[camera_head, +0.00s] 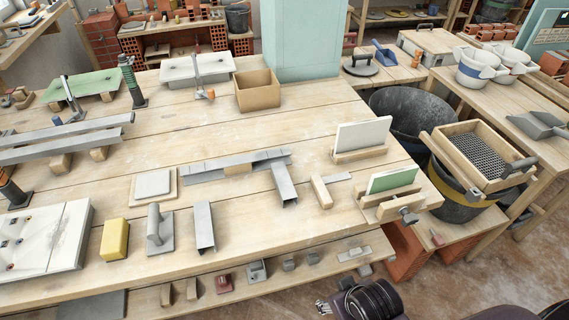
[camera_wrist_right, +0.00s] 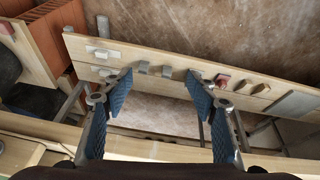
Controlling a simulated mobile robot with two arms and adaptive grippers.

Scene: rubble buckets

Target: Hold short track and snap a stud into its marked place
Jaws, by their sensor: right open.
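A short grey metal track (camera_head: 205,173) with small upright tabs lies across the middle of the workbench, with a small wooden block (camera_head: 238,170) at its near side. A grey channel-shaped stud (camera_head: 285,186) lies with its far end at the track's right part; I cannot tell whether it is seated. Another grey stud (camera_head: 204,227) lies loose nearer the front edge, apart from the track. My right gripper (camera_wrist_right: 159,74) is open and empty, its blue-padded fingers spread above the lower front shelf in the right wrist view. My left gripper is not in view.
A yellow sponge (camera_head: 115,239) and a grey trowel-like tool (camera_head: 159,230) stand left of the loose stud. Wooden stands with a white panel (camera_head: 363,133) and a green panel (camera_head: 391,179) are at the right. A cardboard box (camera_head: 257,91) stands behind. The lower shelf (camera_wrist_right: 255,103) holds several small pieces.

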